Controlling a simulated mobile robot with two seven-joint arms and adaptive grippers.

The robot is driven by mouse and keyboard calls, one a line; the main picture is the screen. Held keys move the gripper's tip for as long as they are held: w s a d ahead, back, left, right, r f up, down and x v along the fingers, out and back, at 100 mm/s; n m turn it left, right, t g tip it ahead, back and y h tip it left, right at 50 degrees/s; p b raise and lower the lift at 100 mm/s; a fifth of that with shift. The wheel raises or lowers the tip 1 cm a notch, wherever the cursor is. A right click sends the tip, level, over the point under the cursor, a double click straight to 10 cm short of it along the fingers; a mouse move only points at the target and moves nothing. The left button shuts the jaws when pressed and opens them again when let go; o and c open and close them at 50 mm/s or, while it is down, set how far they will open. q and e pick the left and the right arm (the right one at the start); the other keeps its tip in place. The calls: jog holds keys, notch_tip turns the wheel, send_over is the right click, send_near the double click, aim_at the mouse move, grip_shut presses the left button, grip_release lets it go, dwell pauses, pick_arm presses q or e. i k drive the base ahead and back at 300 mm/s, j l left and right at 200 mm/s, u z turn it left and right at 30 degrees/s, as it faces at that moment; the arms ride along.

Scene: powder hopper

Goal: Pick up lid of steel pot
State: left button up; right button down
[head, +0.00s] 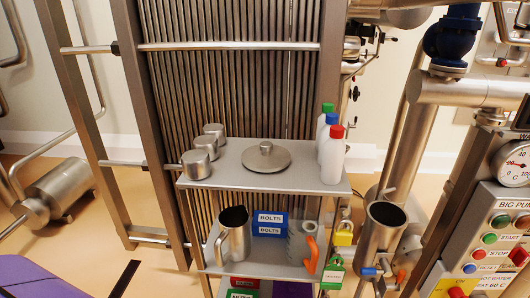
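A round steel lid (258,162) with a small knob on top lies flat near the middle of the grey upper shelf (232,178). A steel pot or jug (236,247) with an open top and a side handle stands on the lower shelf, below and left of the lid. Another open steel vessel (382,238) is at the right, beside the shelf unit; I cannot tell which vessel the lid belongs to. Neither of my grippers is in the head view.
Several small steel cylinders (196,164) stand left of the lid. White bottles with red, blue and green caps (332,160) stand at its right. Below are blue BOLTS bins (269,218) and an orange-handled tool (311,256). Pipes and a control panel (491,230) fill the right.

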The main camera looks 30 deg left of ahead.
aim_at(266, 157)
jog(key=j+z, duration=0.25)
jog(key=j, duration=0.75)
jog(key=j+z, duration=0.3)
jog(key=j, duration=0.75)
